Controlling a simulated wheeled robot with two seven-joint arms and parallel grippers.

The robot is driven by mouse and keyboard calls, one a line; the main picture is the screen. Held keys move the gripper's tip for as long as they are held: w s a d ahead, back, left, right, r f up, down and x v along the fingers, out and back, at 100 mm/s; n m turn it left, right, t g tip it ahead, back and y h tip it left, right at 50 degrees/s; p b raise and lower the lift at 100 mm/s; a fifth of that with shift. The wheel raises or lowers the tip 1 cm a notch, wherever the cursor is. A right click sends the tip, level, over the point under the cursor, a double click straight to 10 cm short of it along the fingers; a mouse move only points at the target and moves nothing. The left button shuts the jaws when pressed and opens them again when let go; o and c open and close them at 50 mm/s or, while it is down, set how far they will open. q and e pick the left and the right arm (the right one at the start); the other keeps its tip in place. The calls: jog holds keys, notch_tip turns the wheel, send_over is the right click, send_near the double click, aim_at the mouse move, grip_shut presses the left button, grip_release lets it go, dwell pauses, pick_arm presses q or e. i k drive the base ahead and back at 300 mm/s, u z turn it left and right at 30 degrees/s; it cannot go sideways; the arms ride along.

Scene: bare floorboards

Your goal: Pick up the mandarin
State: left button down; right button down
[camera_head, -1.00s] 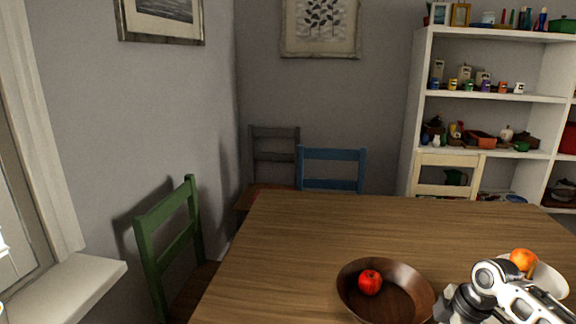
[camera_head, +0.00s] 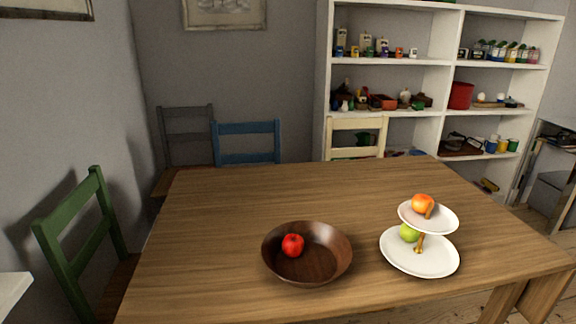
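The mandarin (camera_head: 423,203), an orange round fruit, sits on the upper plate (camera_head: 443,220) of a white two-tier stand at the right part of the wooden table. A green apple (camera_head: 409,232) rests on the stand's lower plate (camera_head: 420,266), beside the gold post. A red apple (camera_head: 292,245) lies in a brown wooden bowl (camera_head: 330,265) to the left of the stand. Neither of my grippers is in the head view now.
The wooden table (camera_head: 220,215) is clear apart from the bowl and the stand. A green chair (camera_head: 85,240) stands at its left, a blue chair (camera_head: 247,142) and a cream chair (camera_head: 356,137) behind. White shelves (camera_head: 390,113) stand at the back.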

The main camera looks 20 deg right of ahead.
aim_at(420, 203)
jog(key=z, duration=1.55)
